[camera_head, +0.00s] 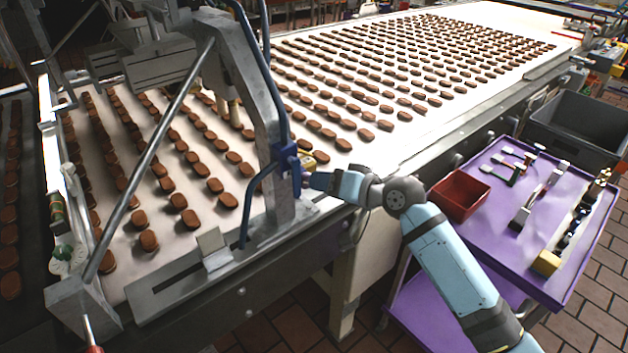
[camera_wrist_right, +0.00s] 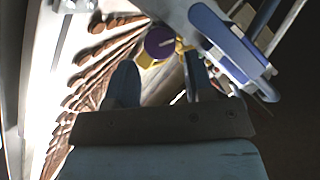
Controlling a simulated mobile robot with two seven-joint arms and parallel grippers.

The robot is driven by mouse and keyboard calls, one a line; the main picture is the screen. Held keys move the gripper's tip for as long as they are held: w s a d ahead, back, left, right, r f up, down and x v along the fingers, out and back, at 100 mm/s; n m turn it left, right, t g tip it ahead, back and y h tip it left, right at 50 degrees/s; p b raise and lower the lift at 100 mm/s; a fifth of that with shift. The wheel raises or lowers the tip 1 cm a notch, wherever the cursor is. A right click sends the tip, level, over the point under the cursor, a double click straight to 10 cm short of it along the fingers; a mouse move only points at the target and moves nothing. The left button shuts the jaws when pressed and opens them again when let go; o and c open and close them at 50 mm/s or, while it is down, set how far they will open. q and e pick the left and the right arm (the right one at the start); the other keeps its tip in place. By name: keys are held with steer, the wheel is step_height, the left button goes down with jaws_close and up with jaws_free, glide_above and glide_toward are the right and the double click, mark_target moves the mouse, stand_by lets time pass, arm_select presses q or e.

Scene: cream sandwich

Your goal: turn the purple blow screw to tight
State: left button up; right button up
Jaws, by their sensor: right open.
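The purple screw (camera_wrist_right: 160,42) is a round knob with a pale line across its face, in the upper middle of the right wrist view. Yellow parts sit beside it. I cannot make it out in the head view. My right gripper (camera_wrist_right: 160,82) is open, its two fingers apart, with the screw just beyond and between the fingertips in that picture. No contact with the screw is visible. In the head view my right arm (camera_head: 445,255) reaches to the metal frame's post, close to a blue clamp (camera_head: 286,158). My left gripper is not in view.
A conveyor (camera_head: 420,150) carries rows of brown biscuits. The metal frame (camera_head: 262,110) and blue hose stand close to my right gripper. A purple cart (camera_head: 480,235) with a red bin (camera_head: 459,194) and tools stands at right. A grey crate (camera_head: 575,125) is behind it.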

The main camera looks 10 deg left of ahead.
mark_target(305, 180)
steer(key=x, duration=0.3)
steer(key=shift+a, duration=0.15)
steer(key=shift+f, duration=0.1)
steer(key=c, duration=0.6)
steer(key=shift+c, duration=0.2)
steer(key=shift+w+f+m+g+y+b, duration=0.1)
steer(key=shift+m+g+y+b, duration=0.4)
steer(key=shift+m, duration=0.8)
steer(key=shift+w+f+m+y+b, duration=0.15)
steer(key=shift+m+y+b, duration=0.1)
steer(key=shift+m+y, duration=0.8)
steer(key=shift+s+m, duration=0.1)
steer(key=shift+m, duration=0.35)
